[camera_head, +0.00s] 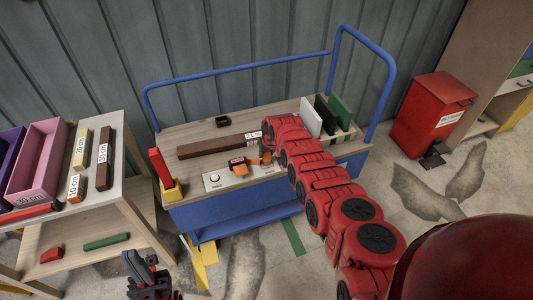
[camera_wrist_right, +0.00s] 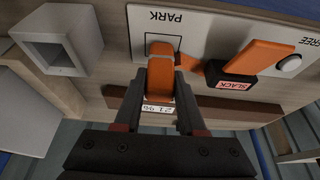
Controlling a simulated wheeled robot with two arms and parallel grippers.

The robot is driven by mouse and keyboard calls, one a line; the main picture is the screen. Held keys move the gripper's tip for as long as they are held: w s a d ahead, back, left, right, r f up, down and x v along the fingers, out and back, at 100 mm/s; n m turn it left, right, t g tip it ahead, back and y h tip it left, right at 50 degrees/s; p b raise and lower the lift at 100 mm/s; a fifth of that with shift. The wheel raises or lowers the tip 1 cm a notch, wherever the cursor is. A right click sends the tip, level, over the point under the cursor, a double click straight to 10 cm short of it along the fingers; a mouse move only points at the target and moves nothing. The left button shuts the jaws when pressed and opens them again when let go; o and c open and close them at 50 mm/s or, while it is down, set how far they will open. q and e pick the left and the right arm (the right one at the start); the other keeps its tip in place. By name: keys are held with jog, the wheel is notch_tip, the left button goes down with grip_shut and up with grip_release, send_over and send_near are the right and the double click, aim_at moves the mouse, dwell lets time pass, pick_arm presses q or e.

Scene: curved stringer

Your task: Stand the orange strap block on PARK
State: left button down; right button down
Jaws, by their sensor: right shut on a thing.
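The orange strap block (camera_wrist_right: 160,78) is between the fingers of my right gripper (camera_wrist_right: 161,95), which is shut on it. In the right wrist view the block overlaps the outlined square under the word PARK (camera_wrist_right: 165,17) on the white panel (camera_wrist_right: 205,25). I cannot tell whether it touches the panel. In the head view the block (camera_head: 266,158) is partly hidden by my red right arm. An orange piece with a black SLACK tag (camera_wrist_right: 230,82) lies beside it. My left gripper (camera_head: 148,272) is low in front of the cart, its opening unclear.
The blue-railed cart (camera_head: 190,135) carries a long brown bar (camera_head: 212,146) behind the panel and upright boards (camera_head: 325,112) at right. A red block (camera_head: 159,168) stands in a yellow holder at left. A side table (camera_head: 95,190) holds labelled bars. A red bin (camera_head: 432,110) stands right.

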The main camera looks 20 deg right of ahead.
jog(key=c, duration=0.9)
grip_release()
jog(key=shift+f, duration=0.1)
jog(key=shift+c, duration=0.2)
jog(key=o, duration=0.5)
jog(key=shift+c, duration=0.2)
